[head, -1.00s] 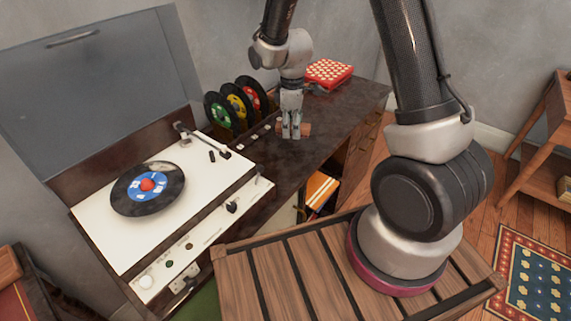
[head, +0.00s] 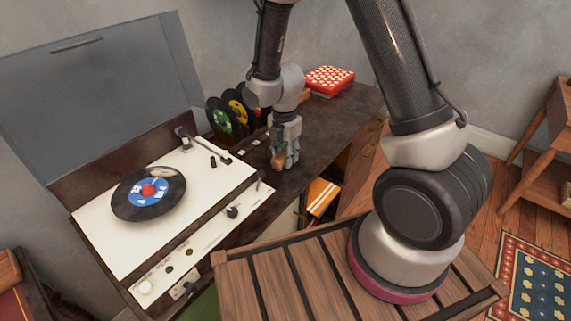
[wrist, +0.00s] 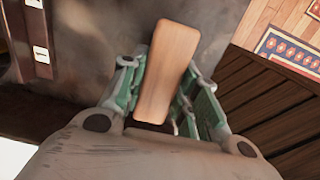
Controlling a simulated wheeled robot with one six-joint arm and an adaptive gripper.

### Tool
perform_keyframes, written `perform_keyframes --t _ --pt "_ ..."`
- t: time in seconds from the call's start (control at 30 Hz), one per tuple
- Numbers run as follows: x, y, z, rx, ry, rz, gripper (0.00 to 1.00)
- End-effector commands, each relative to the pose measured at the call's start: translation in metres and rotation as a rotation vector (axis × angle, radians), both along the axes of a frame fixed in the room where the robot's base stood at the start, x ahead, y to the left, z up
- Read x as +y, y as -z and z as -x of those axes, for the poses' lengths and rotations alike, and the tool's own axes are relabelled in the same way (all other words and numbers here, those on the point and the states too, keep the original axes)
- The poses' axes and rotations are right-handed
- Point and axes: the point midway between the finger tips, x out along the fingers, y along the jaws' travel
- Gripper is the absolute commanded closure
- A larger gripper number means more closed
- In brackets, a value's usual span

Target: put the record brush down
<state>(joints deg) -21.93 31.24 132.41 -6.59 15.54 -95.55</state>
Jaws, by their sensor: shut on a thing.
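The record brush (wrist: 166,70) is a plain wooden block. It lies between the fingers of my gripper (wrist: 165,95) in the wrist view, its long end pointing away past the fingertips. In the head view my gripper (head: 285,160) is low over the dark cabinet top, right of the record player, with the brush (head: 278,161) showing at its fingertips. My gripper is shut on the brush. I cannot tell whether the brush touches the cabinet top (head: 325,130).
The record player (head: 215,180) with a blue-labelled record (head: 148,194) stands open at left. Several coloured records (head: 222,118) stand in a rack behind my gripper. A red patterned box (head: 328,80) sits at the back. The cabinet top right of my gripper is clear.

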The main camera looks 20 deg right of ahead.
Motion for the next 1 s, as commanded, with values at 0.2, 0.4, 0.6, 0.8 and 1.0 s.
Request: perform_keyframes --t 0.2,0.4,0.6,0.8,1.0 --pt "-0.001 0.033 0.001 0.004 0.0 0.001 1.0" --pt "0.0 0.036 0.0 0.001 0.001 0.0 1.0" --pt "0.0 0.039 0.0 0.002 0.002 0.001 1.0" --pt "0.0 0.039 0.0 0.001 0.002 0.001 0.48" --pt "0.0 0.039 0.0 0.001 0.002 0.001 0.48"
